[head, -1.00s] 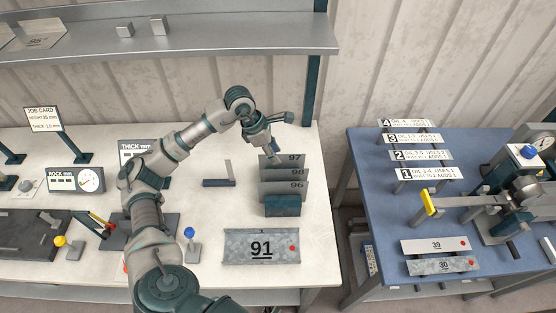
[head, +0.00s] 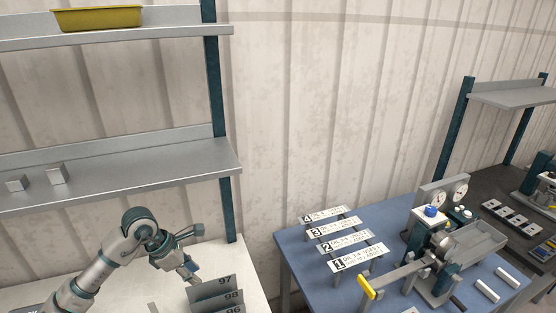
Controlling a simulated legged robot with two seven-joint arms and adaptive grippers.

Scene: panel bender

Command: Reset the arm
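My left arm comes in from the lower left. Its gripper (head: 188,274) is small in the picture and points down, just left of and above the rack of numbered plates. I cannot tell whether its fingers are open or shut, and I see nothing clearly held. The plate marked 97 (head: 211,287) stands at the back of the rack. The plate marked 98 (head: 222,299) is in front of it, and 96 shows at the bottom edge. My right gripper is not in view.
A grey shelf (head: 120,178) with two small metal blocks hangs above my arm; a yellow tray (head: 97,18) sits higher. At right, a blue table (head: 300,265) carries numbered label plates and a machine with a yellow-ended lever (head: 367,287). A gap separates the two tables.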

